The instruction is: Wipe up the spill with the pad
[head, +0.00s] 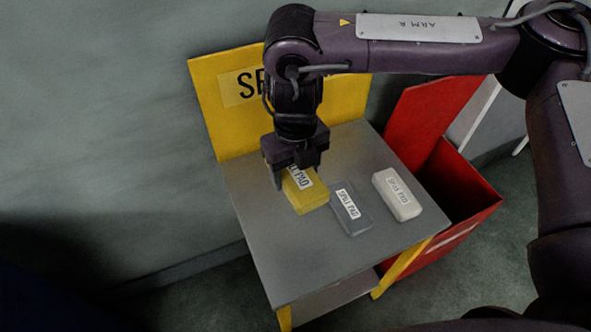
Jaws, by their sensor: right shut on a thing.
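My right gripper (296,172) reaches down over a grey-topped stand (262,232) and is shut on a yellow pad (308,198). The pad has a white label, partly covered by the gripper. It is at the stand's top, but I cannot tell whether it rests there or is lifted slightly. A grey pad (350,222) with a white label lies just right of it. A white pad (399,197) lies further right. My left gripper is out of view. I see no spill in this view.
A yellow back panel (222,130) with partly hidden black lettering rises behind the stand. A red bin (468,205) with a raised red lid (425,118) stands at the right. A grey wall (100,120) is at left. The front left of the stand top is clear.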

